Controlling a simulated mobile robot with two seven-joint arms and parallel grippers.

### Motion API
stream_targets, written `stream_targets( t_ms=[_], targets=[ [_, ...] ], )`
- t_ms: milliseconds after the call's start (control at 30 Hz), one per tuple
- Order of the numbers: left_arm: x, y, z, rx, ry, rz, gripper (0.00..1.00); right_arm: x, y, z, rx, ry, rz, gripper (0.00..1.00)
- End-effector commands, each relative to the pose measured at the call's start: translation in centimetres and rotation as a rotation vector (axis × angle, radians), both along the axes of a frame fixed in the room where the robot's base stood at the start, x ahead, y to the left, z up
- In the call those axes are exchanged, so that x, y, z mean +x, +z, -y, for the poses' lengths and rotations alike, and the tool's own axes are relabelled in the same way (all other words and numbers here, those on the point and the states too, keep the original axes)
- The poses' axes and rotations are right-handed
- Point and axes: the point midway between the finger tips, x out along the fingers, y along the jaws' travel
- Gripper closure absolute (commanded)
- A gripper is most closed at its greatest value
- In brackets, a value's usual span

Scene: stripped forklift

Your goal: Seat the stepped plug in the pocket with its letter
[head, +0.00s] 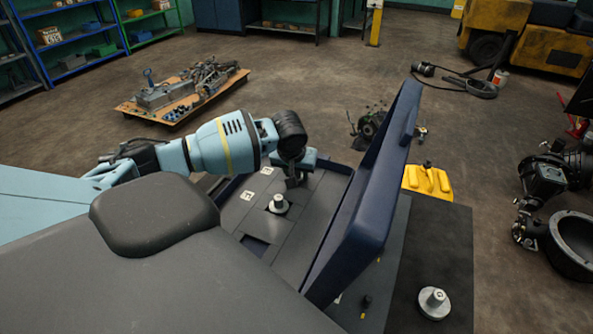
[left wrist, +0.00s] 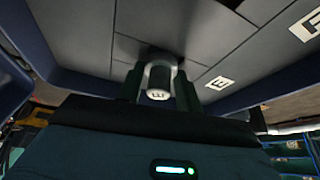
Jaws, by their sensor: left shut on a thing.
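A pale stepped plug (head: 279,205) stands over a dark square opening in the grey panelled floor of a blue-walled box (head: 313,205). In the left wrist view, the plug (left wrist: 158,82) shows its lettered end between the two fingers; the letter is too small to read surely. My left gripper (head: 290,183) reaches down into the box and is shut on the plug. The depth of its base is hard to tell. White letter tags (head: 247,196) and (head: 267,170) lie left of the plug. An empty dark pocket (head: 256,246) is nearer. My right gripper is out of view.
A tall blue panel (head: 372,195) rises at the box's right side. Beyond it, another round stepped piece (head: 434,302) rests on a black mat (head: 450,245), with a yellow object (head: 427,181) behind. A low board of parts (head: 185,95) stands on the floor.

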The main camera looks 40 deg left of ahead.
Motion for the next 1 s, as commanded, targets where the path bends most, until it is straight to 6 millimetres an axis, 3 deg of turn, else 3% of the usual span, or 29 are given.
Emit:
stream_targets(
  t_ms=[800, 833, 1000],
  targets=[
    [-0.2, -1.6, 0.1, 0.0, 0.0, -0.01, 0.89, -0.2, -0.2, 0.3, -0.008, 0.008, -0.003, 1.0],
    [-0.2, -1.6, 0.1, -0.001, 0.0, -0.011, 0.64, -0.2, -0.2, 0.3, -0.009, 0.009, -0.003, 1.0],
    [-0.4, -1.8, 0.0, 0.001, 0.0, -0.016, 0.41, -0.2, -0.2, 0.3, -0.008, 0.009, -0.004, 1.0]
  ],
)
